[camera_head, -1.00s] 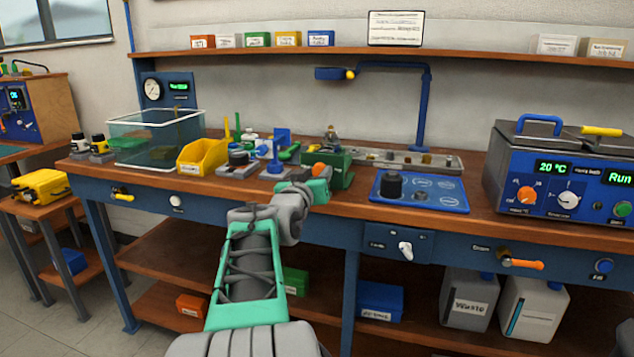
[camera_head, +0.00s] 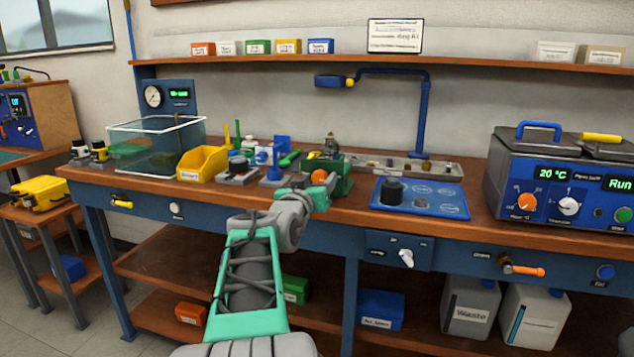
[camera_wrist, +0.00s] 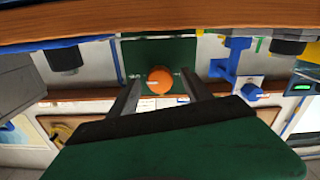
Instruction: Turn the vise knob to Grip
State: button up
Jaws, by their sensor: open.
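The green vise (camera_head: 342,186) stands at the bench's front edge in the head view. Its round orange knob (camera_head: 319,175) faces me, just above my gripper (camera_head: 322,188). In the wrist view the orange knob (camera_wrist: 158,82) shows on a green face (camera_wrist: 158,50), with a pale pointer mark towards the right. My gripper (camera_wrist: 159,76) is open and empty, with one dark finger on each side of the knob in that picture. I cannot tell whether the fingertips reach around it or stop short. Any labels around the knob are too small to read.
A blue panel with a black knob (camera_head: 391,191) lies right of the vise. Blue tools (camera_head: 274,172) and a yellow bin (camera_head: 202,165) stand to its left. A metal tray (camera_head: 432,172) lies behind. A white knob (camera_head: 406,257) sticks out of the bench front.

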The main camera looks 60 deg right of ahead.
jog(key=s+a, duration=0.1)
jog(key=a, duration=0.6)
jog(key=shift+a+p, duration=0.35)
